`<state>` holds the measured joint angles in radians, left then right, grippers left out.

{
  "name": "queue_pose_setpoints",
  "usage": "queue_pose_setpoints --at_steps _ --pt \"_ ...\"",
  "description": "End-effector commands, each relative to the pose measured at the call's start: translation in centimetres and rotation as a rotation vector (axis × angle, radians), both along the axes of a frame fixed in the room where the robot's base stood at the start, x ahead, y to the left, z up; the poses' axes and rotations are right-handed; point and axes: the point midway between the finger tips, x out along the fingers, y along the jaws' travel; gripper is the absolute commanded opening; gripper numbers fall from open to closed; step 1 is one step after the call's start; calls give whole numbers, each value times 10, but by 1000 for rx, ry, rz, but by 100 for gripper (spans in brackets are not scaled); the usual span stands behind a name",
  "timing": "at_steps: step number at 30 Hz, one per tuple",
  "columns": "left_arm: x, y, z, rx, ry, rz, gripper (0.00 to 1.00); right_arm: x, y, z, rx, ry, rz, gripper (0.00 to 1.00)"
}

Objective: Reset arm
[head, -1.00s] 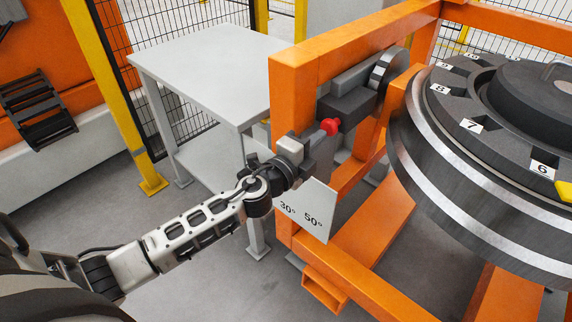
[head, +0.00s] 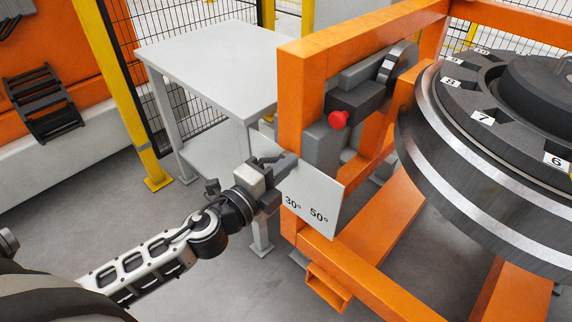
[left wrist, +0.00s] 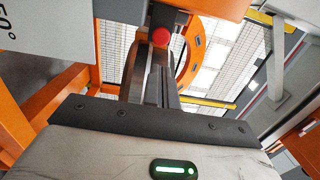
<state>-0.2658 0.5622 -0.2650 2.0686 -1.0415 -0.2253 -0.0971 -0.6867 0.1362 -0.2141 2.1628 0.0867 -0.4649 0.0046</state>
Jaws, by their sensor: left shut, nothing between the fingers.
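My left arm reaches in from the lower left of the head view. My left gripper (head: 281,167) is shut and empty, in front of the white plate (head: 312,196) marked 30° and 50° on the orange gantry frame (head: 289,105). The gripper's closed fingers show in the left wrist view (left wrist: 161,85). A red knob (head: 338,119) on a grey unit (head: 362,98) sits above and right of the gripper, apart from it in the head view. The knob also shows beyond the fingers in the left wrist view (left wrist: 160,37). My right gripper is not in view.
A large dark wheel (head: 450,150) with numbered positions stands at the right inside the frame. A light grey table (head: 215,65) stands behind the gripper. A yellow post (head: 122,95) and wire fencing are at the back left. The grey floor at lower left is clear.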

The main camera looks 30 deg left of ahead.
Motion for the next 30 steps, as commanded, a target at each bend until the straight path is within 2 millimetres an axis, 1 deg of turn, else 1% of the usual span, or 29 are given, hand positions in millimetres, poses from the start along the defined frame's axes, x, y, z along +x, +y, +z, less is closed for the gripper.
queue_pose_setpoints --at_steps 7,8,10,11,14,15,17,18,21,24,25,27,30 --pt "0 0 -1 -7 5 1 0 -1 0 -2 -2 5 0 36" --pt "-1 -1 -3 -22 14 4 0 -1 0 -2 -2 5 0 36" --pt "-7 -2 -12 -104 63 21 0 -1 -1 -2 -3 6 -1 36" --pt "-11 -3 -19 -161 97 34 0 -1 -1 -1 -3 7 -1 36" --pt "-33 -9 -50 -438 267 104 0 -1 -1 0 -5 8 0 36" --pt "-45 -13 -65 -570 347 139 0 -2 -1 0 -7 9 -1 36" --pt "-65 -21 -87 -767 469 198 0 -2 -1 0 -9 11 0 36" --pt "-78 -28 -100 -890 547 238 0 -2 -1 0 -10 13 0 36" --pt "-109 -46 -124 -1160 711 326 0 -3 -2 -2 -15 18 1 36" --pt "-132 -61 -137 -1347 822 387 0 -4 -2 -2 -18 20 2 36" --pt "-136 -64 -139 -1385 844 398 0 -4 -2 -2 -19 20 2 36" --pt "-143 -69 -142 -1444 877 417 0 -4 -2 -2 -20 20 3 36" --pt "-145 -71 -143 -1470 892 424 0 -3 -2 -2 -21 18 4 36"
